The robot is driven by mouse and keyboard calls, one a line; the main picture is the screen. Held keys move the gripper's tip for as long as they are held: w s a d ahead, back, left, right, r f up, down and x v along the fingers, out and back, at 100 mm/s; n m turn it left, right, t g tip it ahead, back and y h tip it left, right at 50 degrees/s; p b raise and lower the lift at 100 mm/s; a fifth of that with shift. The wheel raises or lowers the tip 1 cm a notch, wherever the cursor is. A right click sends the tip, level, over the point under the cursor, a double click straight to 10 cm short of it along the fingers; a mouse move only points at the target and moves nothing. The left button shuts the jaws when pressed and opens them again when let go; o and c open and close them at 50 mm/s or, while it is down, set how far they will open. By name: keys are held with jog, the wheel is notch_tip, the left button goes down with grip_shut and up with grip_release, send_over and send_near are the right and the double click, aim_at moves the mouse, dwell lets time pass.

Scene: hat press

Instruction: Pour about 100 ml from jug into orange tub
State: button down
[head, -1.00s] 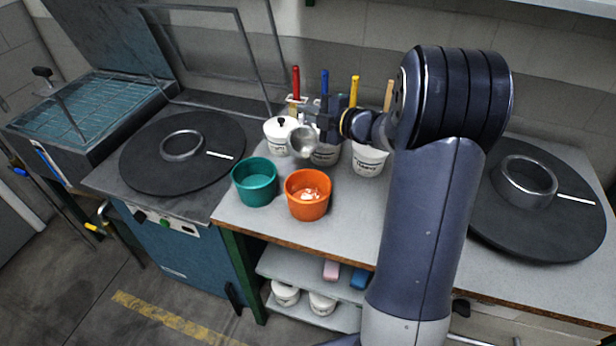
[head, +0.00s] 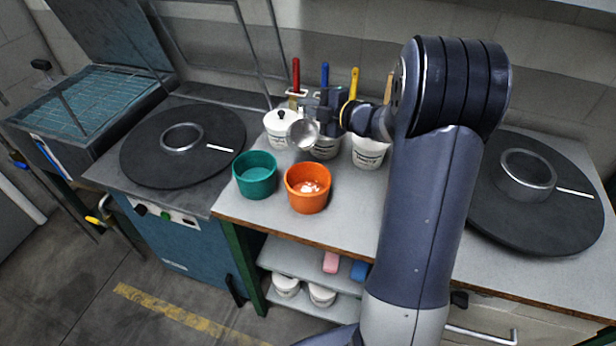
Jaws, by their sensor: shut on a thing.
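The orange tub (head: 307,202) stands upright near the front edge of the bench. Pale, shiny contents show inside it. A small silver metal jug (head: 303,134) is held behind and above the orange tub, tilted with a round face toward the camera. My gripper (head: 322,118) is shut on the jug, but the fingers are small and partly hidden. I cannot see any stream between jug and tub.
A teal tub (head: 255,186) stands just left of the orange tub. White pots (head: 370,152) with coloured handles stand behind. A round dark plate with a metal ring (head: 182,137) is at left, another (head: 526,175) at right.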

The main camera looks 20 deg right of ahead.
jog(key=shift+w+r+p, duration=0.1)
jog(key=shift+r+p, duration=0.1)
jog(key=shift+p, duration=0.25)
jog(key=shift+w+r+p, duration=0.1)
jog(key=shift+p, duration=0.3)
jog(key=w+m+g+p, duration=0.1)
jog(key=p, duration=0.3)
jog(key=shift+d+h, duration=0.1)
jog(key=shift+h, duration=0.2)
jog(key=w+p, duration=0.1)
jog(key=p, duration=0.2)
jog(key=w+r+g+p, duration=0.1)
jog(key=p, duration=0.3)
jog(key=shift+w+d+m, duration=0.1)
jog(key=shift+d+m, duration=0.05)
jog(key=shift+m, duration=0.25)
jog(key=shift+w+f, duration=0.2)
jog(key=shift+f, duration=0.15)
jog(key=w+m+g, duration=0.1)
jog(key=w+f+g, duration=0.1)
jog(key=w+g, duration=0.1)
jog(key=w+f+m+g, duration=0.1)
jog(key=w, duration=0.1)
jog(key=shift+d+f+m+g+h, duration=0.2)
jog(key=shift+d+m+g+h, duration=0.1)
jog(key=shift+g, duration=0.1)
